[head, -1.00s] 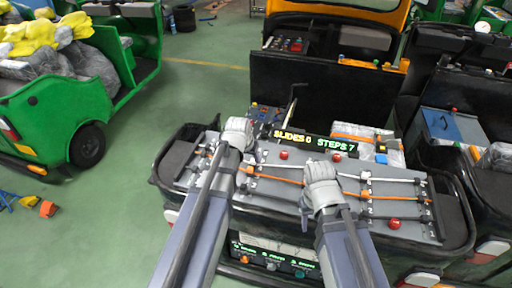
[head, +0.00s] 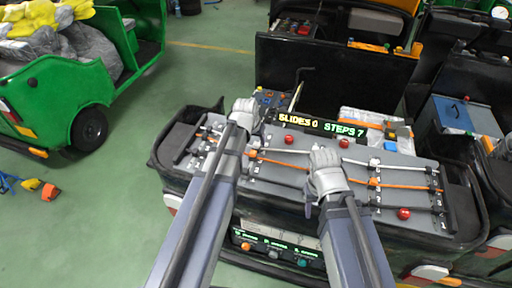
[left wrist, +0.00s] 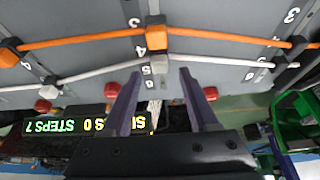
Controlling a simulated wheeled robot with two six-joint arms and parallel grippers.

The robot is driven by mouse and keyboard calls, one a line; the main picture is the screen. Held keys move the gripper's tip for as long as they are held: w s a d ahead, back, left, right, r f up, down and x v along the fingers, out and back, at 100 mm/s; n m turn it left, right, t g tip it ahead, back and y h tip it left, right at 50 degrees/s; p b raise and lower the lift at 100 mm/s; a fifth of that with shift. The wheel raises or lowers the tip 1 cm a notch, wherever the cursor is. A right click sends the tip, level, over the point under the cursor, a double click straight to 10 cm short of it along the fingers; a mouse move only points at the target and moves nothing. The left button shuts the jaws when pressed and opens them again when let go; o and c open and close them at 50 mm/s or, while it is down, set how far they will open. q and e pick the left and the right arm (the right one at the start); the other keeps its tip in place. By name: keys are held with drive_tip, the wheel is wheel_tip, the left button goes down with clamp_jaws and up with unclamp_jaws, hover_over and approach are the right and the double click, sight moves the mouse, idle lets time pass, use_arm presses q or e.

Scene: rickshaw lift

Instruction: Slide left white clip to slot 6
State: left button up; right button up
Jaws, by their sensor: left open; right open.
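The white clip (left wrist: 157,65) sits on the middle rail in the left wrist view, beside the mark 5, with the white cable running through it. The mark 6 (left wrist: 150,85) is just below it there. In the head view my left gripper (head: 243,112) is over the board's far left part. My right gripper (head: 325,165) is open over the board's middle, hiding cable there.
The grey board (head: 290,176) lies in a black tray. Red knobs (head: 289,140) stand along its far edge, by the display (head: 318,125) reading SLIDES 0, STEPS 7. More rails with clips (head: 375,175) stand at the right. A green cart (head: 60,95) is at the far left.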

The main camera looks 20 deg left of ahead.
sight(256, 144)
use_arm(q)
drive_tip(key=shift+b+x, duration=0.95)
drive_tip(key=shift+x, duration=0.55)
use_arm(e)
wheel_tip(256, 144, down, 3)
drive_tip(key=shift+r, duration=0.1)
use_arm(q)
drive_tip(key=shift+c, duration=0.3)
clamp_jaws()
